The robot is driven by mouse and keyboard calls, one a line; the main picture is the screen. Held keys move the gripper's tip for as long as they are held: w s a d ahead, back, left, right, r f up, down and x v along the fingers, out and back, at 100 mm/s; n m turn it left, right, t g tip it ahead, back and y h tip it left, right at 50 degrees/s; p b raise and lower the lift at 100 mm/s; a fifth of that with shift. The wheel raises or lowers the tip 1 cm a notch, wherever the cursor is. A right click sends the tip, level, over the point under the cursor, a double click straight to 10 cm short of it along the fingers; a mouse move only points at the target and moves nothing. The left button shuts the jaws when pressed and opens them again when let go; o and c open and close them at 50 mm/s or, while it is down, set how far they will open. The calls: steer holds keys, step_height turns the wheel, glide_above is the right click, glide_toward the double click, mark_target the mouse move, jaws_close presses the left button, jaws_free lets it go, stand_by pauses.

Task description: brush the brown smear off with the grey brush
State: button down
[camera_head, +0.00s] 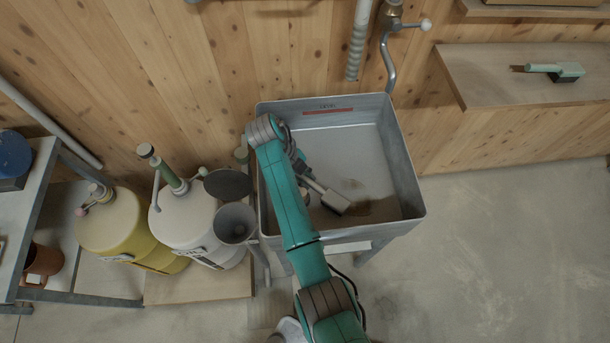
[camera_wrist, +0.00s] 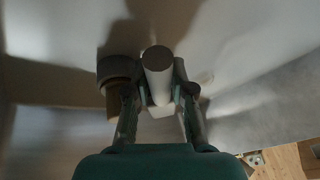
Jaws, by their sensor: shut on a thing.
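The grey metal tub (camera_head: 404,165) stands open against the wooden wall. My gripper (camera_head: 308,178) is inside it, shut on the grey brush (camera_head: 334,203), whose pale block-like head points down toward the tub floor. In the wrist view my gripper (camera_wrist: 160,98) has a finger on each side of the light round handle of the brush (camera_wrist: 158,66). The brown smear (camera_head: 383,207) lies on the tub floor at the near right, beside the brush head. I cannot tell whether the bristles touch the floor. My arm hides the tub's left part.
A small round thing (camera_wrist: 117,72) sits left of the handle in the wrist view. White (camera_head: 185,220) and yellow (camera_head: 128,232) containers stand left of the tub. A green-handled tool (camera_head: 556,69) lies on the right bench (camera_head: 480,82). A hose (camera_head: 360,40) hangs above the tub.

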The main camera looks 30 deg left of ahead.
steer(key=shift+w+d, duration=0.5)
steer(key=shift+d, duration=0.25)
steer(key=shift+w+d, duration=0.5)
steer(key=shift+d, duration=0.2)
steer(key=shift+d, duration=0.1)
steer(key=shift+w+d+f, duration=0.1)
steer(key=shift+w+d, duration=0.35)
steer(key=shift+d, duration=0.25)
steer(key=shift+w+d+f, duration=0.1)
steer(key=shift+w+d, duration=0.35)
steer(key=shift+d, duration=0.2)
steer(key=shift+d, duration=0.1)
